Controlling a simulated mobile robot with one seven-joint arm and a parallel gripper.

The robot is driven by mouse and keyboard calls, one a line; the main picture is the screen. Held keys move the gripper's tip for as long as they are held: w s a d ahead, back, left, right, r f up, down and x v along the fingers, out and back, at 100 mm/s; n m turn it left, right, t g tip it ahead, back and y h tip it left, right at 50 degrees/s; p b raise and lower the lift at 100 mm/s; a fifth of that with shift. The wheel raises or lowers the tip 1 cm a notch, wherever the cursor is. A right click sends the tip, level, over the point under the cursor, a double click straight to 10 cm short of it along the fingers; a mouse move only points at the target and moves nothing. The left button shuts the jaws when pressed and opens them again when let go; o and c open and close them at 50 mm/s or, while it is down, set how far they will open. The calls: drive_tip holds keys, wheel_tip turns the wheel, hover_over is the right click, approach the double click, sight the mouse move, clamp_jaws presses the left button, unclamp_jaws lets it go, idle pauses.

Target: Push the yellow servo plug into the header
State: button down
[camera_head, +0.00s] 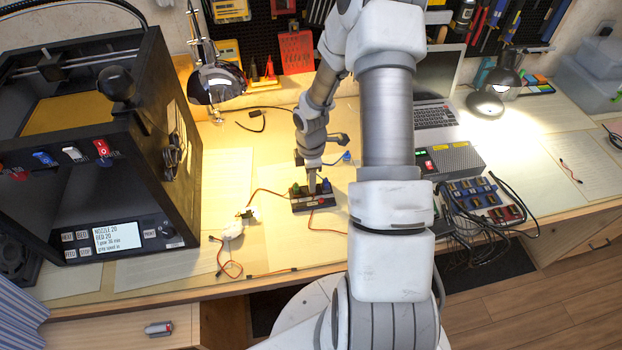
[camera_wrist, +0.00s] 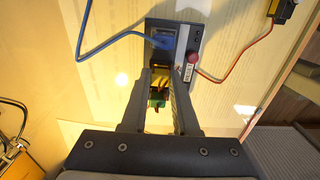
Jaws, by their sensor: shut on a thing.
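The dark header board (camera_head: 325,204) lies on the desk below my gripper (camera_head: 314,186). In the wrist view the board (camera_wrist: 192,45) lies beyond my fingertips, with a blue plug and a blue cable (camera_wrist: 103,45) at it. My gripper (camera_wrist: 161,82) is shut on a small part (camera_wrist: 158,98) low between the fingers, with green and dark areas; I cannot tell whether it is the yellow servo plug. The fingers hide part of the board. Whether the held part touches the header is not clear.
A red knob (camera_wrist: 193,57) is on the board, and a red cable (camera_wrist: 240,62) runs from beside it. A white servo (camera_head: 235,229) with wires lies left of the board. A black 3D printer (camera_head: 105,150) stands at left. A power box (camera_head: 455,160) stands at right.

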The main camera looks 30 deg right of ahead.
drive_tip(key=shift+f+b, duration=0.35)
drive_tip(key=shift+f, duration=0.15)
drive_tip(key=c, duration=0.6)
unclamp_jaws()
drive_tip(key=shift+r, duration=0.2)
drive_tip(key=shift+r+p, duration=2.15)
drive_tip(key=shift+r, duration=0.25)
